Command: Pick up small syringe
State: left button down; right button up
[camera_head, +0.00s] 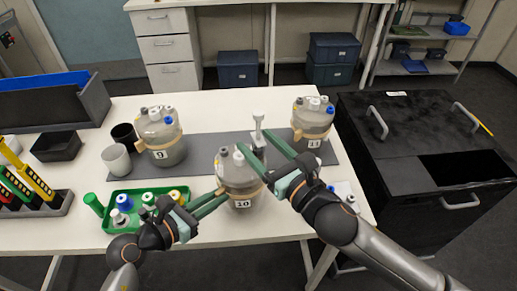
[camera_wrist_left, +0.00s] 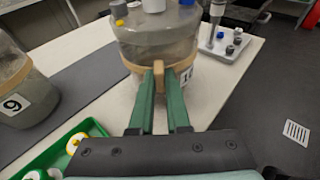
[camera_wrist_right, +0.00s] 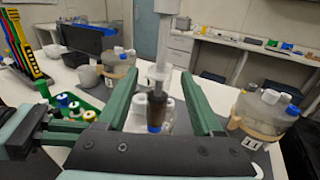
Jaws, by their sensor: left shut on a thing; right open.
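A small syringe (camera_head: 258,131) stands upright with a pale top. In the right wrist view the syringe (camera_wrist_right: 159,78) has a clear barrel, dark contents and a blue lower end. My right gripper (camera_head: 252,141) is open, with its fingers on either side of the syringe; I cannot tell whether they touch it. Vessel 10 (camera_head: 238,171) is below my right gripper. My left gripper (camera_wrist_left: 171,72) is shut on the tan tab of the band around vessel 10 (camera_wrist_left: 160,45). The syringe's lower end overlaps white caps in the right wrist view, so its seating is unclear.
Vessel 9 (camera_head: 161,143) and vessel 11 (camera_head: 312,117) stand on the grey mat (camera_head: 210,147). A green tray (camera_head: 112,222) of capped bottles is at front left. A white tray (camera_wrist_left: 240,47) with small caps is at right. Cups (camera_head: 116,160) and racks fill the left side.

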jog(key=x, duration=0.3)
jog(key=shift+w+a, duration=0.15)
grip_shut()
dwell(0.4)
